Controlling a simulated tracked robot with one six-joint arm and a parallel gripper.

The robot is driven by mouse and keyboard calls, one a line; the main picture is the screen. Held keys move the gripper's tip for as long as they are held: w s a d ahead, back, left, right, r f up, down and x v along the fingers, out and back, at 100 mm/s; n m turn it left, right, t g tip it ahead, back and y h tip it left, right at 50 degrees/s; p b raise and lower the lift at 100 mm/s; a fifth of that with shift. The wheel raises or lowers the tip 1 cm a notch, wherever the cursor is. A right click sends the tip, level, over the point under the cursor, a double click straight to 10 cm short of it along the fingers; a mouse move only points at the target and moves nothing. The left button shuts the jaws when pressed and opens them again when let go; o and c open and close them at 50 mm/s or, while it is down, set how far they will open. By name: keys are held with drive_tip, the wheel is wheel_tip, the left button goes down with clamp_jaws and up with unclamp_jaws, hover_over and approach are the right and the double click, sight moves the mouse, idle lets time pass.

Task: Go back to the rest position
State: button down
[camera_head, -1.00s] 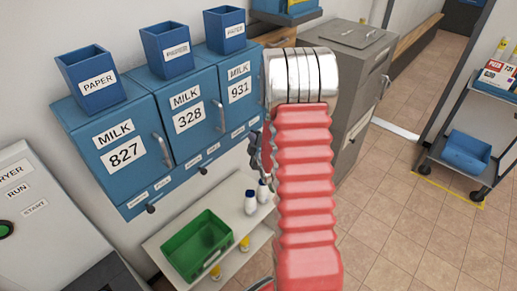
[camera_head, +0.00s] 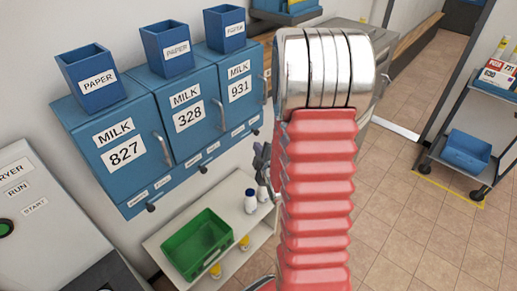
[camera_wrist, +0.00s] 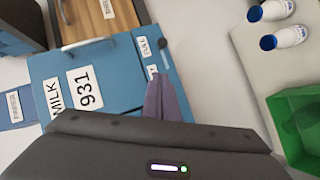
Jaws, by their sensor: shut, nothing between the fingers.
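My gripper shows in the wrist view (camera_wrist: 161,84) as purple-grey fingers, closed together and empty, in front of the lower part of the blue box labelled MILK 931 (camera_wrist: 110,62). In the head view my gripper (camera_head: 262,165) is mostly hidden behind my raised red and silver arm, just right of and below the MILK 931 box (camera_head: 240,102). I cannot tell from these views whether the fingertips touch anything.
Blue boxes MILK 827 (camera_head: 122,168) and MILK 328 (camera_head: 189,138) hang on the wall. Below stands a shelf with a green crate (camera_head: 200,246) and white bottles (camera_head: 251,203). A grey cabinet (camera_head: 364,127) stands behind my arm. A cart (camera_head: 470,118) is right; the tiled floor between is open.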

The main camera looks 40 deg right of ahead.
idle(0.5)
drive_tip(key=s+a+f+m+g+y, duration=0.2)
drive_tip(key=s+a+f+m+g, duration=0.2)
drive_tip(key=s+f+m+g, duration=0.5)
drive_tip(key=s+a+r+y, duration=0.1)
drive_tip(key=s+a+r, duration=0.3)
drive_tip(key=a+r, duration=0.4)
drive_tip(key=s+a+r+t+y, duration=0.1)
drive_tip(key=s+a+r, duration=0.3)
drive_tip(key=a+r, duration=0.3)
drive_tip(key=s+a+r+y, duration=0.1)
drive_tip(key=s+a+r, duration=0.2)
drive_tip(key=a+r, duration=0.5)
wheel_tip(320, 180, up, 4)
drive_tip(key=shift+s+a+m, duration=0.35)
drive_tip(key=shift+s+m, duration=0.05)
